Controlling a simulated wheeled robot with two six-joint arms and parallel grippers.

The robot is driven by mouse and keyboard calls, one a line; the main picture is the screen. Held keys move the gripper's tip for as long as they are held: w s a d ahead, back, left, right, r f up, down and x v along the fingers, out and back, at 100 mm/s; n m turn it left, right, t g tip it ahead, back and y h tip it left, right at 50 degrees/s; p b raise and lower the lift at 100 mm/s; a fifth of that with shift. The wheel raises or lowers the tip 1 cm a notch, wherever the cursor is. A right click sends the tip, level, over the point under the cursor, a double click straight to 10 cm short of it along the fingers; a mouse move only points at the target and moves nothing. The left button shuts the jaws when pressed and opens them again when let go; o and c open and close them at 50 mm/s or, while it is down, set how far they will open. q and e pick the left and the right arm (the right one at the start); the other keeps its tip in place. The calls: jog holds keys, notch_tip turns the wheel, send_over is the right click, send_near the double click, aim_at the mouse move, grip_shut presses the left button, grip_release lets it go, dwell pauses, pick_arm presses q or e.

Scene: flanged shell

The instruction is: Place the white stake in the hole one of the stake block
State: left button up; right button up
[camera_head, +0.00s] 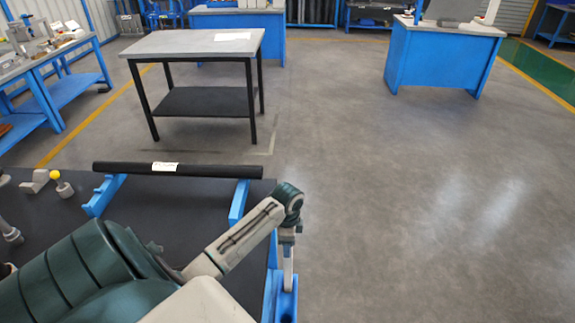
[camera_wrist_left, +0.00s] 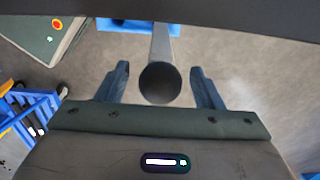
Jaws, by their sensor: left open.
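The white stake (camera_head: 288,268) is a pale rod below my left gripper (camera_head: 287,238), at the right end of the dark table. In the left wrist view the stake (camera_wrist_left: 164,50) shows as a grey shaft with a dark round end towards the camera. My left gripper (camera_wrist_left: 160,88) is open there, one finger on each side of that end, with gaps visible. The shaft's far end meets a blue part (camera_wrist_left: 135,26), likely the stake block; it also shows in the head view (camera_head: 285,302). Its holes and the seating are hidden. My right gripper is not in view.
A long black bar (camera_head: 205,171) with a white label lies across blue supports (camera_head: 103,195) on the dark table (camera_head: 165,205). A small part with a yellow ball (camera_head: 55,175) stands at left. Open floor lies right. A grey-topped table (camera_head: 180,43) stands beyond.

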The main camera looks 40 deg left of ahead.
pick_arm(q)
notch_tip(320, 180, up, 10)
jog(key=shift+f+b, duration=0.1)
jog(key=shift+b, duration=0.65)
jog(key=shift+r, duration=0.55)
jog(key=shift+d+f, duration=0.1)
